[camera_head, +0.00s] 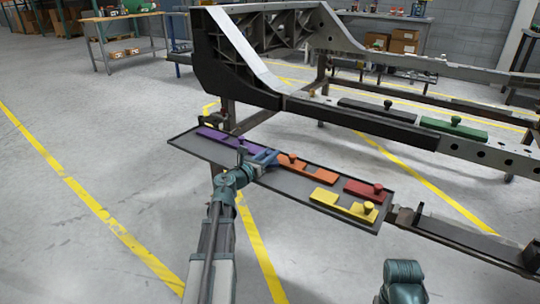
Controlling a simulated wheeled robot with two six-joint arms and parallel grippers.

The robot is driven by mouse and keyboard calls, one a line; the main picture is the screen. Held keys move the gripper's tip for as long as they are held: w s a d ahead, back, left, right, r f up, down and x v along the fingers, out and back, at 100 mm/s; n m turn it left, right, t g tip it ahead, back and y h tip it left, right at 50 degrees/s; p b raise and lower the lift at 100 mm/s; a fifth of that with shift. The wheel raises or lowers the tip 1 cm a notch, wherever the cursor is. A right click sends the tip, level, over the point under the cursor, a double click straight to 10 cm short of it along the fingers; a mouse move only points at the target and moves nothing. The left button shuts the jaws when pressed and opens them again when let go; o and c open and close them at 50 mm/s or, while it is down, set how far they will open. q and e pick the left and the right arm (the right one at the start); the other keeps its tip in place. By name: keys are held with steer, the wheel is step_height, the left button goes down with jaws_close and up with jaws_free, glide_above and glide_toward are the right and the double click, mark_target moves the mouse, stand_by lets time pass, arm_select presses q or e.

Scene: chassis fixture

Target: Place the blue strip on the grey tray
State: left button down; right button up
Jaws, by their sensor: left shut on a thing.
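The grey tray (285,184) is long, with a dark rim, and stands beside the chassis. My left gripper (258,164) is over the middle of the tray and shut on the blue strip (267,156). The blue strip sits between the purple strip and the orange strip. The gripper hides part of it, and I cannot tell whether it touches the tray floor. My right gripper is out of view; only a rounded part of that arm shows at the bottom right.
The tray also holds a purple strip (217,138), an orange strip (320,174), a red strip (360,188) and yellow pieces (340,205). A black strip (365,108) and a green strip (445,127) lie on the chassis beam (345,122) just behind the tray.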

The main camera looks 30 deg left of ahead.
arm_select(q)
steer(key=shift+f, duration=0.25)
steer(key=c, duration=0.6)
jaws_free()
steer(key=shift+r, duration=0.25)
steer(key=s, duration=0.8)
steer(key=s+a, duration=0.1)
steer(key=s, duration=0.3)
steer(key=shift+r+p, duration=0.25)
steer(key=shift+p, duration=0.1)
